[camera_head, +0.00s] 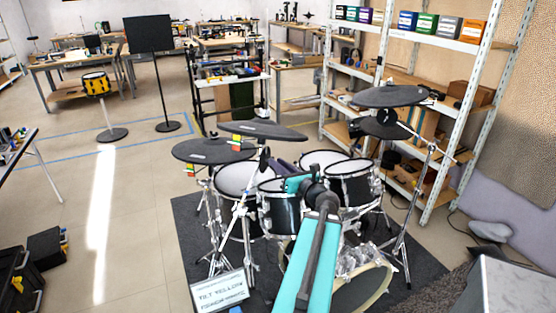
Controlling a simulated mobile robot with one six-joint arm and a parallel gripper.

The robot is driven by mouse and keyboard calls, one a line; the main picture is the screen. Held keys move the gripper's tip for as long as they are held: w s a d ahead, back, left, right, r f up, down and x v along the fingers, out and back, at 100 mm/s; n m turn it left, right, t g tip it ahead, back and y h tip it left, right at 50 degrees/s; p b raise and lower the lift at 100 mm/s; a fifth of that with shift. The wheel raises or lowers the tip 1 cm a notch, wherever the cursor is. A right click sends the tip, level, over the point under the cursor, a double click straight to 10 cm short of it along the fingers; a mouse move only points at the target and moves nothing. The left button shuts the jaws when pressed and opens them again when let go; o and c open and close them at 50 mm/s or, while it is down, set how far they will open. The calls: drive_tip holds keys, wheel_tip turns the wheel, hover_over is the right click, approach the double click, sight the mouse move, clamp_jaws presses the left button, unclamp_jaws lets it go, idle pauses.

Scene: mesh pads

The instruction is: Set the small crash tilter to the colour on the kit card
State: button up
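A white kit card (220,291) stands at the lower left of the drum kit; its dark lettering is too small to read with certainty. Dark cymbal pads stand on the kit: one at left (215,150), one at centre (262,130), a larger one at right (390,96) and a smaller one below it (387,124). Small red, yellow and green coloured pieces (190,169) show under the left pad, and similar ones (263,142) under the centre pad. I cannot tell which is the small crash tilter. My gripper (280,167) is just below the centre pad; its fingers are unclear.
Several drums (352,183) and chrome stands crowd around my arm, on a dark mat (185,222). Shelving (455,110) stands behind at right. A music stand (150,34) and a yellow drum (96,84) stand at back left. Open floor lies at left.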

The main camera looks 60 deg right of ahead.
drive_tip(key=shift+s+a+r+p, duration=0.15)
drive_tip(key=shift+s+a+p, duration=0.3)
drive_tip(key=shift+p, duration=1.25)
drive_tip(key=shift+s+p, duration=0.3)
drive_tip(key=shift+p, duration=0.1)
